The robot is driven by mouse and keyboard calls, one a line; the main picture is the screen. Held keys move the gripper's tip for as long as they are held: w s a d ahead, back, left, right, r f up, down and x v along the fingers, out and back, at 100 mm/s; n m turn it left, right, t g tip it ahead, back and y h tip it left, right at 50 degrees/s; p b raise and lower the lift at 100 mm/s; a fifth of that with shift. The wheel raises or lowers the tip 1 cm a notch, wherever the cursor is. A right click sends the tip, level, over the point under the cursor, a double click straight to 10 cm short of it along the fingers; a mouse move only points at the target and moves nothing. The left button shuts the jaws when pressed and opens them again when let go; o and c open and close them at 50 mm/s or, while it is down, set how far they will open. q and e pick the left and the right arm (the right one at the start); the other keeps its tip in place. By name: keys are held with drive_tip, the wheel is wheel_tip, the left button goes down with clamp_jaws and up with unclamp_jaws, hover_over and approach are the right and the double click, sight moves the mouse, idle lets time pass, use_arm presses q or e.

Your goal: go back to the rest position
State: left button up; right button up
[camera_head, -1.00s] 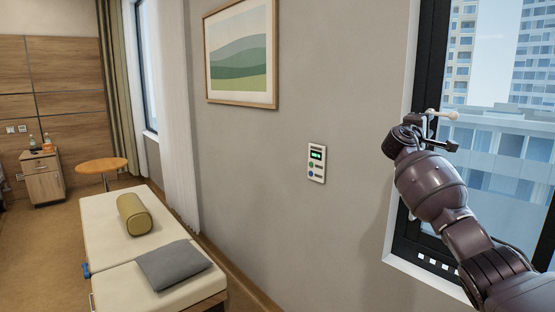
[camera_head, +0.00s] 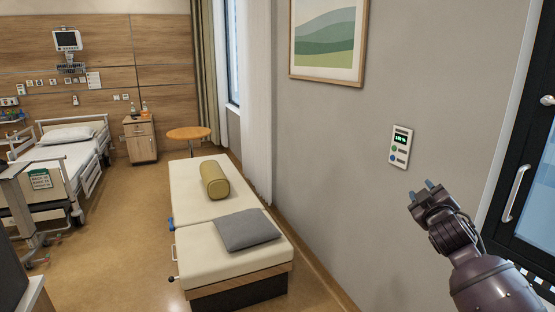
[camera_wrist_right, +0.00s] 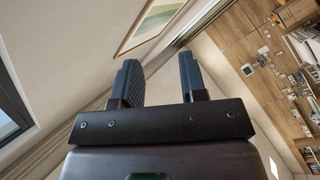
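My right gripper (camera_head: 424,190) is at the lower right in the head view, in front of the grey wall and below the wall panel. It is raised in free air and touches nothing that I can see. In the right wrist view its two dark fingers (camera_wrist_right: 158,80) stand apart with nothing between them. The wall panel (camera_head: 400,147) is white with a lit green display and coloured buttons. My left gripper does not show in either view.
A cream daybed (camera_head: 192,190) with a yellow bolster (camera_head: 215,180) and grey cushion (camera_head: 246,229) stands along the wall. A round wooden table (camera_head: 188,133), a bedside cabinet (camera_head: 140,139) and a hospital bed (camera_head: 62,158) are further back. The floor between bed and daybed is clear.

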drive_tip(key=s+a+f+m+g+y, duration=0.1)
drive_tip(key=s+a+f, duration=0.25)
drive_tip(key=f, duration=0.25)
drive_tip(key=s+a+f+y, duration=0.2)
drive_tip(key=s+f, duration=0.3)
drive_tip(key=f, duration=0.1)
drive_tip(key=s+a+f+m+g, duration=0.2)
drive_tip(key=s+f+m+g, duration=0.1)
drive_tip(key=s+f, duration=0.9)
drive_tip(key=s+a+f+m+g, duration=0.2)
drive_tip(key=s+f, duration=1)
drive_tip(key=s, duration=0.7)
drive_tip(key=shift+m+g+h, duration=0.3)
drive_tip(key=shift+m+g, duration=0.2)
